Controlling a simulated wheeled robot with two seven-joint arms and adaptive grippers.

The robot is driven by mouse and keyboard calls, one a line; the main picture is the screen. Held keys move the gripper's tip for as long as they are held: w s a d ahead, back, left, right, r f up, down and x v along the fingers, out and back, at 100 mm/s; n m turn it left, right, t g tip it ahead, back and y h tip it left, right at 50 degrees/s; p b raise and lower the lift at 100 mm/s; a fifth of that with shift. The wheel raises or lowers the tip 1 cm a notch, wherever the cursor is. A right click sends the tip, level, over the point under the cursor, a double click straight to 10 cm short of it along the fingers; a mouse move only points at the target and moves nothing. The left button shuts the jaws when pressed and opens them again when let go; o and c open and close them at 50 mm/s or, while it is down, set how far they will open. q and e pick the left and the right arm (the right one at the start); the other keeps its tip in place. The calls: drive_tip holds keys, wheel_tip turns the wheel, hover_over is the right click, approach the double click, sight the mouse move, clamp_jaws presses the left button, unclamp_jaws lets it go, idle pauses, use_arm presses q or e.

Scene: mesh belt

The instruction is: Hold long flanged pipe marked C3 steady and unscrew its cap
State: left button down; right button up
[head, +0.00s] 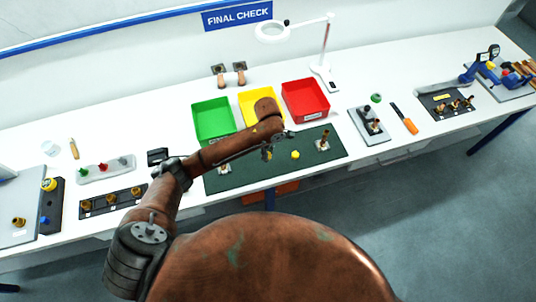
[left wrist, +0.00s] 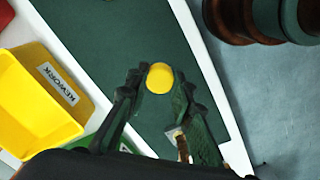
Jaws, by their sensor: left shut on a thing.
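My left gripper (head: 267,152) reaches over the dark green mat (head: 250,178). In the left wrist view its fingertips (left wrist: 160,84) close around a round yellow cap (left wrist: 159,77), seen from above. Whatever is under the cap is hidden. In the head view a yellow round piece (head: 295,155) shows just right of the gripper. A brass pipe on a pale square base (head: 323,144) stands at the mat's right end. Another pale base (head: 224,169) is partly hidden by my arm at the left. No C3 marking is readable. My right gripper is not in view.
Green (head: 212,119), yellow (head: 247,94) and red (head: 305,100) trays stand behind the mat. A magnifier lamp (head: 328,75) stands behind right. An orange-handled tool (head: 405,120) and a grey plate with a fitting (head: 368,128) lie right. A black fittings rack (head: 112,202) is left.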

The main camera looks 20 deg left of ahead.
use_arm(q)
drive_tip(key=w+f, duration=0.2)
drive_tip(key=w+a+f, duration=0.1)
drive_tip(key=w+f, duration=0.1)
drive_tip(key=f, duration=0.1)
drive_tip(key=shift+f, duration=0.2)
drive_tip(key=shift+w+a+f, duration=0.1)
drive_tip(key=shift+w+f, duration=0.05)
drive_tip(key=shift+f, duration=0.75)
drive_tip(key=shift+w+a+f, duration=0.1)
drive_tip(key=shift+f, duration=0.75)
drive_tip(key=shift+f+p, duration=0.1)
drive_tip(key=shift+p, duration=0.2)
drive_tip(key=c, duration=1.7)
unclamp_jaws()
drive_tip(key=shift+c, duration=0.2)
drive_tip(key=shift+o, duration=0.3)
wheel_tip(320, 180, up, 12)
drive_tip(key=shift+b, duration=0.45)
